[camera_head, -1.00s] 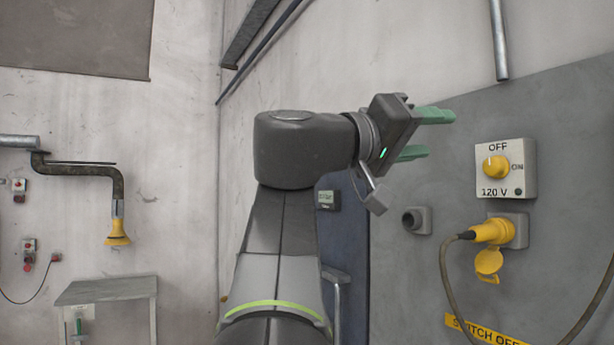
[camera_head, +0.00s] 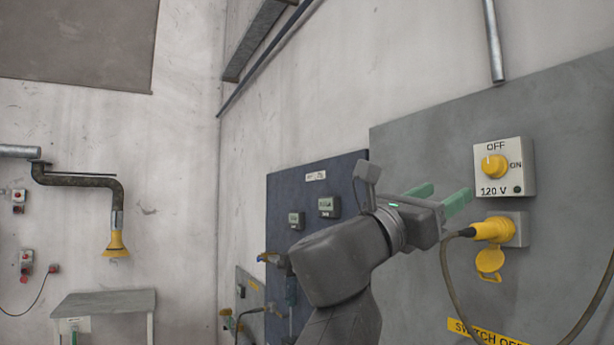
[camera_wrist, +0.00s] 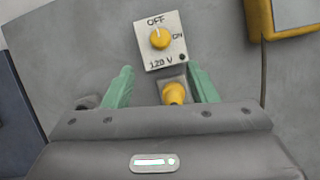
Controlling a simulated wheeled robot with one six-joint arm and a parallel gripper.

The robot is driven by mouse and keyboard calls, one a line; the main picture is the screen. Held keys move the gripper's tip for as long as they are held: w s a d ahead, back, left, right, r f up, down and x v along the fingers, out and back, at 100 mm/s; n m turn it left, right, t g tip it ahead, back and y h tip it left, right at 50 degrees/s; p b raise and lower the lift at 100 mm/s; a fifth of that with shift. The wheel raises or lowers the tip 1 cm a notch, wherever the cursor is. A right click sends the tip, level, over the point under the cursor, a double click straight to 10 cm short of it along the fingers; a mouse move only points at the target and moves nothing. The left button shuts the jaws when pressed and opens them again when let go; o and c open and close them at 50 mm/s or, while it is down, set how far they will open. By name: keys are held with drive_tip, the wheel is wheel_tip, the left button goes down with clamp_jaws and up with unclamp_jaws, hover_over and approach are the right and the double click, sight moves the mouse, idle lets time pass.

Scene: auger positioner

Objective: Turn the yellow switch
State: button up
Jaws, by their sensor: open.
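The yellow switch (camera_head: 494,167) is a round knob on a white box (camera_head: 521,178) marked OFF, ON and 120 V, fixed to a grey wall panel. In the wrist view the knob (camera_wrist: 160,38) shows above and between the fingers, with its white mark toward OFF. My gripper (camera_head: 440,196) is open and empty, with green fingers pointing toward the panel, left of and a little below the switch box. The fingers also show in the wrist view (camera_wrist: 162,88). They are apart from the knob.
A yellow plug (camera_head: 491,230) with a hanging cable (camera_head: 449,283) sits in a socket just below the switch box; it also shows between the fingers in the wrist view (camera_wrist: 174,93). A blue panel (camera_head: 343,183) with small meters stands to the left.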

sight(489, 166)
drive_tip(key=p+x, duration=0.4)
drive_tip(key=x, duration=0.9)
drive_tip(key=shift+w+d+r, duration=0.1)
drive_tip(key=shift+d+r, duration=0.05)
drive_tip(key=shift+d, duration=0.25)
drive_tip(key=shift+c, duration=0.2)
drive_tip(key=shift+a, duration=0.1)
drive_tip(key=c, duration=0.9)
